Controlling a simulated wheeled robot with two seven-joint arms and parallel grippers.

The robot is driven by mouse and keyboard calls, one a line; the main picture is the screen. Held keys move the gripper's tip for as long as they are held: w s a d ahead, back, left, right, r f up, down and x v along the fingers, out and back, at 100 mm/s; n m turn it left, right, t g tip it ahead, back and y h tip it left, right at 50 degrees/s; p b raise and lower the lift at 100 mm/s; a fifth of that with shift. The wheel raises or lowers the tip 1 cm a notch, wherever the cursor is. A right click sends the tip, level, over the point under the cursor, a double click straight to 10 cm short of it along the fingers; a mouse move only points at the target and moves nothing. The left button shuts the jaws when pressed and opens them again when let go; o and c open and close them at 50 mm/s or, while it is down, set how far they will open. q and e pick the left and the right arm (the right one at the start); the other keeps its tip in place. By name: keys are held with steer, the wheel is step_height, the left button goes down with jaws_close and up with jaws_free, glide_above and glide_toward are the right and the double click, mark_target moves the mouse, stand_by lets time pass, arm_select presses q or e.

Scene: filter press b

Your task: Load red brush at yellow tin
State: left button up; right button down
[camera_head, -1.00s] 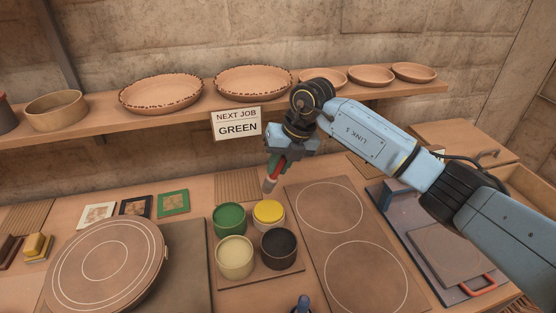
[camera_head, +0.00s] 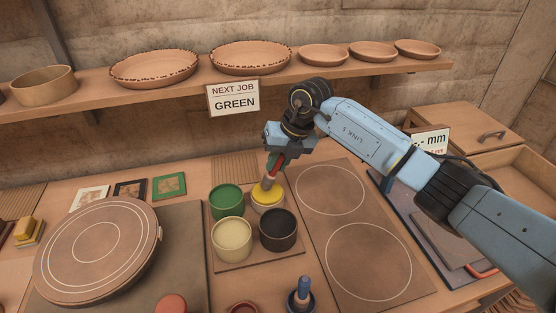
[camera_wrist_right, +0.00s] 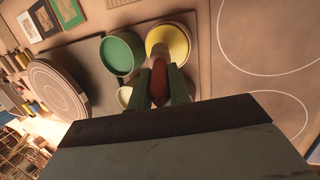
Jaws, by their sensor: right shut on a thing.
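My right gripper (camera_head: 276,161) is shut on the red brush (camera_head: 269,182) and holds it upright, bristles down, over the yellow tin (camera_head: 268,203). In the head view the brush tip overlaps the yellow paint; I cannot tell how deep it is. In the right wrist view the red handle (camera_wrist_right: 159,84) sits between the fingers and the pale brush end reaches over the yellow tin (camera_wrist_right: 180,40). The yellow tin stands at the back right of a group of tins, beside the green tin (camera_head: 226,200). My left gripper is not in view.
A cream tin (camera_head: 232,236) and a black tin (camera_head: 278,231) stand in front. A round marked slab (camera_head: 97,250) is at left, and a board with circles (camera_head: 365,240) at right. A blue-handled tool (camera_head: 302,290) stands near the front. A sign (camera_head: 233,97) reads "NEXT JOB GREEN".

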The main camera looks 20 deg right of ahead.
steer(key=shift+f+b, duration=0.35)
steer(key=shift+f, duration=0.35)
stand_by(1.8)
steer(key=shift+r+p, duration=2.55)
steer(key=shift+r, duration=1.05)
steer(key=shift+f, duration=0.1)
